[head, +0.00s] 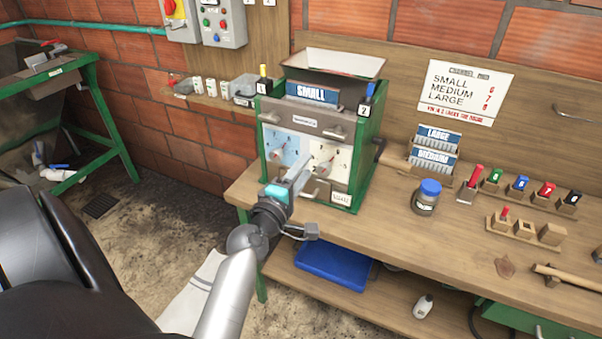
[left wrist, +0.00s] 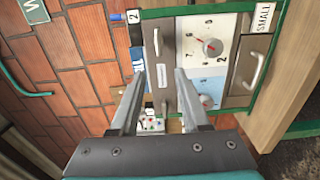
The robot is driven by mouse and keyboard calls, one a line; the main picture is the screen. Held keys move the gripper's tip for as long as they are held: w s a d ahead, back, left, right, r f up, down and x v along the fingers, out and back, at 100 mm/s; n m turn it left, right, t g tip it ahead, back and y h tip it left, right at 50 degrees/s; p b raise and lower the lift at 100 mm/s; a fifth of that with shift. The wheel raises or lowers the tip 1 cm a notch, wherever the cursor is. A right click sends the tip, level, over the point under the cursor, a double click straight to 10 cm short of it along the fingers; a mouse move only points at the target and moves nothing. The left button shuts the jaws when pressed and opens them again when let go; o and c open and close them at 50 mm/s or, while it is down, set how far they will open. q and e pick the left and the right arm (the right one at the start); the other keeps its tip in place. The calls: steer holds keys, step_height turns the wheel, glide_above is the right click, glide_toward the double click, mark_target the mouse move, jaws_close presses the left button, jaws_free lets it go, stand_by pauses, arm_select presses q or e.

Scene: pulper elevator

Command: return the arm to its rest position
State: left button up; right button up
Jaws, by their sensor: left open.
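My left gripper (head: 298,179) is in front of the green-framed machine (head: 368,150) on the bench, near its lower dial panels. My silver arm reaches up to it from the bottom of the head view. In the left wrist view the two fingers of the left gripper (left wrist: 160,72) stand apart with nothing held between them. Beyond them that view shows the machine front (left wrist: 167,58), turned on its side, with dials and handles. I cannot tell the exact gap between fingertips and machine. My right gripper is not in view.
The wooden bench (head: 385,225) carries a blue-lidded jar (head: 427,196), label racks (head: 435,150) and small coloured pegs (head: 520,184). A blue tray (head: 332,266) lies on the shelf below. A green-framed table (head: 100,105) stands left. Open floor (head: 160,220) lies between it and the bench.

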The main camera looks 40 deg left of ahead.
arm_select(q)
steer(key=shift+s+d, duration=0.15)
steer(key=shift+s, duration=0.35)
